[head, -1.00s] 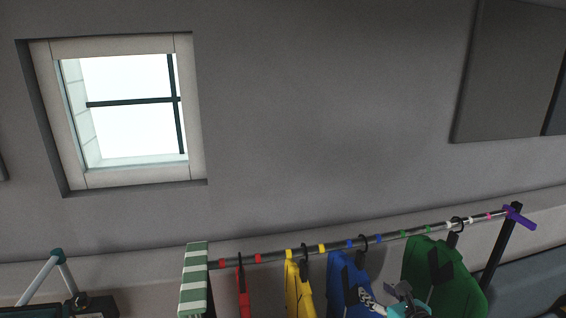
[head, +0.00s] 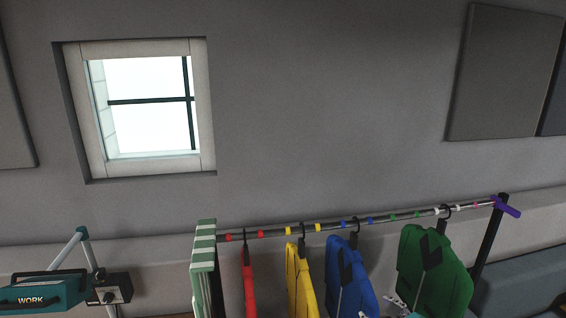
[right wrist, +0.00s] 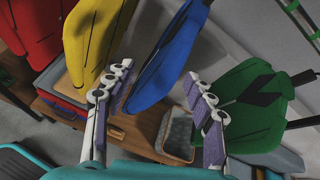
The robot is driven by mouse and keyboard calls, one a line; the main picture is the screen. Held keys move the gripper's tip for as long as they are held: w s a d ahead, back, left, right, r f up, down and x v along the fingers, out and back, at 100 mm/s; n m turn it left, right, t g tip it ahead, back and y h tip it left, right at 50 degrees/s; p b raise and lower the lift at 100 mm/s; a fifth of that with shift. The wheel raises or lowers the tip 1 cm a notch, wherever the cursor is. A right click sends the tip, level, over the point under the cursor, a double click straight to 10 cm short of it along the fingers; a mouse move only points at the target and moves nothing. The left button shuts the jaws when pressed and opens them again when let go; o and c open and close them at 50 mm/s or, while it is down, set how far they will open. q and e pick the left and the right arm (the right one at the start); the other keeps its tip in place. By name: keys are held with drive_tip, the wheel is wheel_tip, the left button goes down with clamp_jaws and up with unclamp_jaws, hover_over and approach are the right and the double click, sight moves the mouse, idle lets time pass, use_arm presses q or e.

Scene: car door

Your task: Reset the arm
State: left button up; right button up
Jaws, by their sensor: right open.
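My right gripper (head: 398,303) shows only as a small piece at the bottom edge of the head view, in front of the hanging garments. In the right wrist view its two purple-padded fingers (right wrist: 158,92) are spread apart with nothing between them. The blue garment (right wrist: 170,58) hangs beyond the gap, and the green garment (right wrist: 252,108) is to the right of the right finger. The fingers look apart from both, though the distance is hard to judge. My left gripper is in neither view.
A rail (head: 330,225) carries red (head: 249,285), yellow (head: 300,280), blue and green garments. A green-striped post (head: 204,262) stands at its left end. A teal box marked WORK (head: 45,292) sits lower left. A basket (right wrist: 178,137) is below the gripper.

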drive_tip(key=s+a+f+n+g+h+b, duration=0.1)
drive_tip(key=s+a+f+n+g+b, duration=0.1)
drive_tip(key=s+f+n+b, duration=0.6)
drive_tip(key=s+a+f+n+g+h+b, duration=0.1)
drive_tip(key=s+a+f+n+g+b, duration=0.2)
drive_tip(key=n, duration=1.8)
drive_tip(key=s+a+f+b, duration=0.1)
drive_tip(key=s+f+b, duration=0.3)
drive_tip(key=s+f, duration=0.3)
wheel_tip(320, 180, down, 3)
drive_tip(key=shift+s+r+n+h+b, duration=0.2)
drive_tip(key=shift+n+h+b, duration=0.1)
drive_tip(key=shift+h+b, duration=0.1)
